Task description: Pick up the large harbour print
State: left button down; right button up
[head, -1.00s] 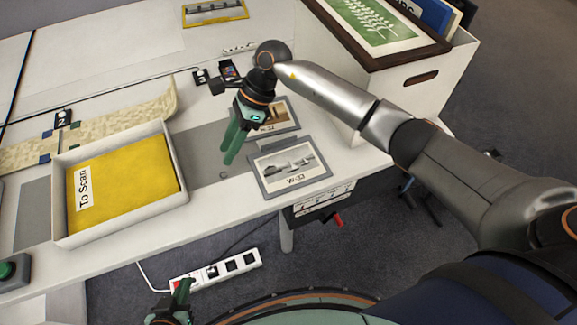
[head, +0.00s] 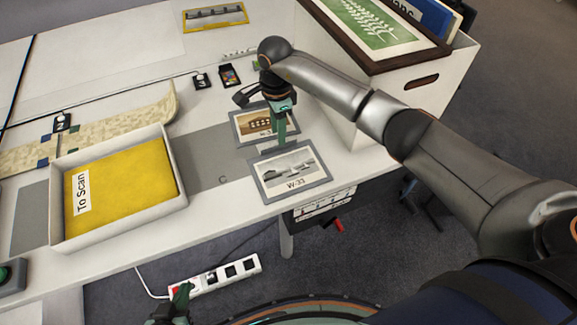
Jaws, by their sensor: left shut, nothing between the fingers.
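A grey-mounted print marked W-33 (head: 296,184) lies near the table's front edge. Its grey picture may be the harbour scene, but it is too small to be sure. A second grey-mounted print (head: 247,122), with a brown building picture, lies just behind it. My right gripper (head: 279,140) points down at the back edge of the W-33 print, beside the building print. Its fingers overlap in this view, so I cannot tell their gap or whether they touch the mount. My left gripper (head: 183,291) is shut and empty, low in front of the table.
A white tray (head: 124,219) holds a yellow "To Scan" sheet (head: 120,185). A white box (head: 400,95) with a framed green print stands at the right. A yellow-edged print (head: 215,17) lies at the back. A power strip (head: 218,275) lies on the floor.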

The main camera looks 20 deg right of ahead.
aim_at(289, 167)
jog(key=f, duration=0.4)
jog(key=shift+s+a+f, duration=0.1)
jog(key=shift+s, duration=0.1)
jog(key=shift+c, duration=0.3)
grip_shut()
dwell(0.9)
